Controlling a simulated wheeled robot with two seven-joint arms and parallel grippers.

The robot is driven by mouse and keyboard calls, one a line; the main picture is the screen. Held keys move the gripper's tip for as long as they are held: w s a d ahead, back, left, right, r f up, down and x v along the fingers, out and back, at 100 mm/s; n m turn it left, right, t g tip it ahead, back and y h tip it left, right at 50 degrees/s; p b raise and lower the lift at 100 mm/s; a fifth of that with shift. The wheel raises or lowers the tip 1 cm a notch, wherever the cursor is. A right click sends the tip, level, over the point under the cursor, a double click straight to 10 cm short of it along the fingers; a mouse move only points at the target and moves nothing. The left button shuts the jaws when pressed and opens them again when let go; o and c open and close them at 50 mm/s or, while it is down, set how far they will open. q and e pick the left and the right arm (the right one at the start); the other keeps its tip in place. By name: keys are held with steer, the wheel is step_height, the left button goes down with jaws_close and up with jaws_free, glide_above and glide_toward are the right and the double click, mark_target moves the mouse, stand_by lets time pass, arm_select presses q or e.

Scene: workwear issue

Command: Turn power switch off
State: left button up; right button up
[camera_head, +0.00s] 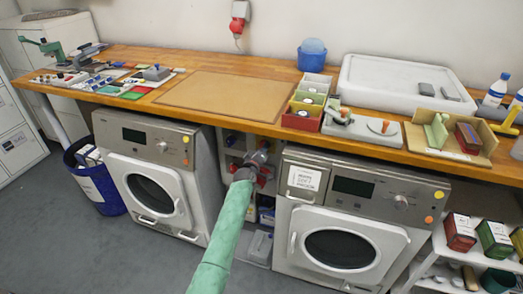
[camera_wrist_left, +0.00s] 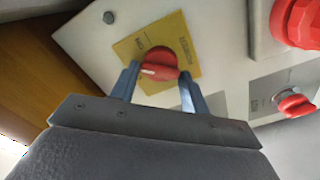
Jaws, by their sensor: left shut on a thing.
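The power switch is a red rotary knob (camera_wrist_left: 158,66) on a yellow plate (camera_wrist_left: 187,40), seen in the left wrist view. The plate is fixed to a pale panel (camera_wrist_left: 95,38). A white mark on the knob points toward the left of that view. My left gripper (camera_wrist_left: 160,85) has its two blue-grey fingers on either side of the knob and is shut on it. In the head view my left gripper (camera_head: 256,164) is at the recess between the two washing machines, under the worktop, and mostly hides the knob. My right gripper is not in view.
A large red knob (camera_wrist_left: 298,22) and a smaller red knob (camera_wrist_left: 295,104) sit close by on the right of the wrist view. The worktop (camera_head: 330,76) overhangs the recess. A left machine (camera_head: 150,170) and a right machine (camera_head: 345,215) flank my arm.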

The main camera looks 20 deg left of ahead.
arm_select(q)
steer(key=shift+a+f+n, duration=0.1)
steer(key=shift+f+n, duration=0.05)
steer(key=shift+n, duration=3.65)
steer(key=o, duration=1)
steer(key=s, duration=0.8)
steer(key=shift+a, duration=0.15)
